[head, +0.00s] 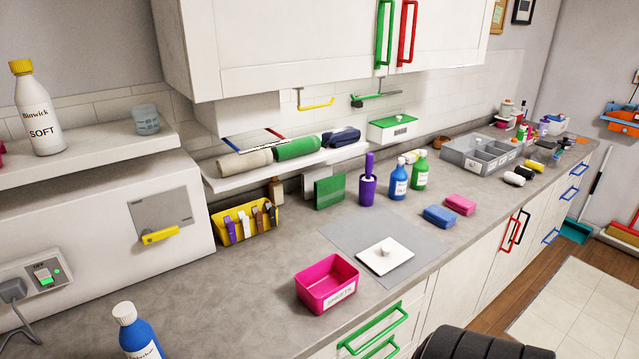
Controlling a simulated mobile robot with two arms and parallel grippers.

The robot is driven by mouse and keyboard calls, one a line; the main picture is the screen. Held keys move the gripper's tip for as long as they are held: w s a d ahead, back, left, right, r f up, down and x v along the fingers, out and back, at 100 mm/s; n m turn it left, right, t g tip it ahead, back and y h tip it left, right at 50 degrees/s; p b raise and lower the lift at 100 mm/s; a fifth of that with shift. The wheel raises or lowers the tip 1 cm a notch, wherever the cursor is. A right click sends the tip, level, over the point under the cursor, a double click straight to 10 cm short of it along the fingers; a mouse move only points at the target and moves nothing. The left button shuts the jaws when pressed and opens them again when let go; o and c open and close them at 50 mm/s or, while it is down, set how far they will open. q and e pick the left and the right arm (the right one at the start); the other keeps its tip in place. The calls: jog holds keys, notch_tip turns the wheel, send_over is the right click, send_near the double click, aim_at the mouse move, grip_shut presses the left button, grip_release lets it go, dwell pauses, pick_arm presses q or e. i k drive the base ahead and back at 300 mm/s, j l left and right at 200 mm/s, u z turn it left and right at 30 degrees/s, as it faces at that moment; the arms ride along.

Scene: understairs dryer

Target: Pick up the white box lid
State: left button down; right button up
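The white box lid (374,262) is a flat white square with a small round knob on top. It lies on a grey mat (347,233) on the counter, near the counter's front edge. Nothing covers it. Neither my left gripper nor my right gripper shows in the head view.
An open pink box (314,292) stands left of the lid. Behind the mat are a purple brush holder (368,188), a blue bottle (399,181) and a green bottle (420,172). Blue (439,217) and pink (460,204) sponges lie to the right. A shelf (285,172) overhangs the back.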

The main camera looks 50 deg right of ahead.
aim_at(382, 258)
jog(key=z, duration=1.7)
